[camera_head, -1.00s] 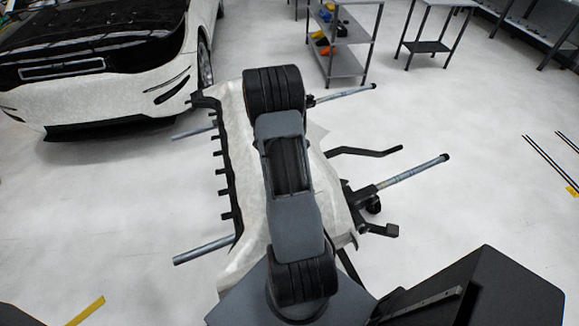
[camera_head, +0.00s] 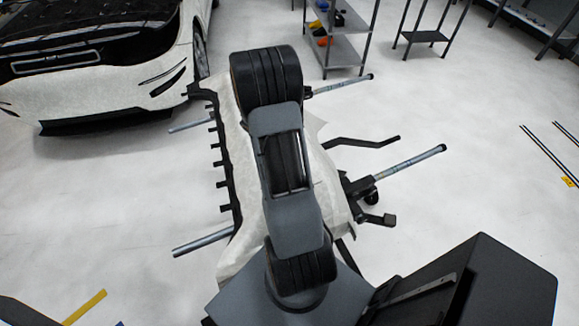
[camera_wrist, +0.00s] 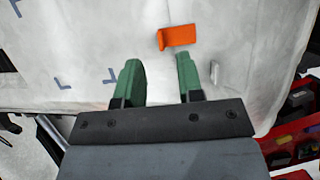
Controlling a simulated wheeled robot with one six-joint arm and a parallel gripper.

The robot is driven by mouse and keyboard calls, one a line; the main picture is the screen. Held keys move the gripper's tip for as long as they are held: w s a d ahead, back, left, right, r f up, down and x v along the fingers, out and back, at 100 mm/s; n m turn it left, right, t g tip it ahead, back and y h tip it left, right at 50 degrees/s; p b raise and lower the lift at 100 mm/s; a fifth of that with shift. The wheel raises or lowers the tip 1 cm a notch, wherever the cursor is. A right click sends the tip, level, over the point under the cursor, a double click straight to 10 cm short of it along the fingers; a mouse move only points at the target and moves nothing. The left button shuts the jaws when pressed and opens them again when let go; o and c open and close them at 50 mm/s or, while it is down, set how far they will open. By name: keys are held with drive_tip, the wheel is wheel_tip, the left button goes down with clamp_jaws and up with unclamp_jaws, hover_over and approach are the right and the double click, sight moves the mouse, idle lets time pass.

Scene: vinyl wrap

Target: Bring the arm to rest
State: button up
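My gripper (camera_wrist: 160,82) shows in the wrist view with two green fingers set apart. It is open, and nothing sits between the fingers. Beyond the fingers is a pale vinyl-covered panel (camera_wrist: 60,45) with dark blue corner marks. An orange piece (camera_wrist: 178,36) lies on or in front of the panel, just past the right fingertip; I cannot tell whether they touch. In the head view my arm hides the gripper and the middle of the pale panel (camera_head: 229,120), which lies on a stand with grey bars.
A white and black car (camera_head: 100,75) stands at the upper left. A shelf rack (camera_head: 343,50) and a small dark table (camera_head: 425,38) stand at the back. Stand bars (camera_head: 410,163) stick out to the right. The floor (camera_head: 480,190) to the right is mostly clear.

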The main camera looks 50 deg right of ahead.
drive_tip(key=v, duration=0.8)
drive_tip(key=s+a+r+m+t+y, duration=0.2)
drive_tip(key=a+r+m, duration=0.4)
drive_tip(key=a, duration=0.7)
drive_tip(key=s+a+r+m+t+y, duration=0.2)
drive_tip(key=s+a+r+m+t, duration=0.2)
drive_tip(key=a, duration=0.8)
wheel_tip(320, 180, up, 5)
drive_tip(key=s+m, duration=0.2)
drive_tip(key=m, duration=0.1)
drive_tip(key=shift+a, duration=0.4)
drive_tip(key=shift+f, duration=0.1)
